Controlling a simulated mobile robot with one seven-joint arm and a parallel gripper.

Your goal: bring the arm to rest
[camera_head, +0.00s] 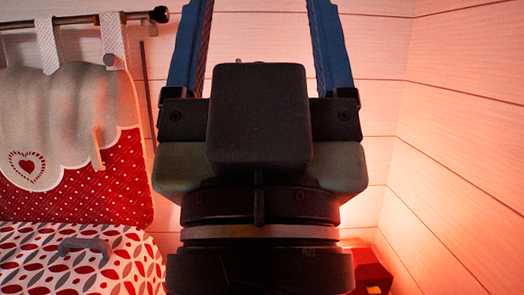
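My gripper (261,15) fills the middle of the body camera's view, pointing up the picture. Its two blue fingers stand well apart, with only pale wall visible between them, so it is open. The fingertips are cut off by the top edge of the picture. The dark body and wrist of my gripper hide much of the scene behind. No held thing shows between the visible parts of the fingers.
A grey and red curtain (72,125) hangs from a dark rod (75,19) at the left. Below it is a red, white and grey patterned cloth (115,265) with a grey handle-shaped thing (85,245) on it. A red boxy thing (372,270) glows at lower right, near plank walls (455,150).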

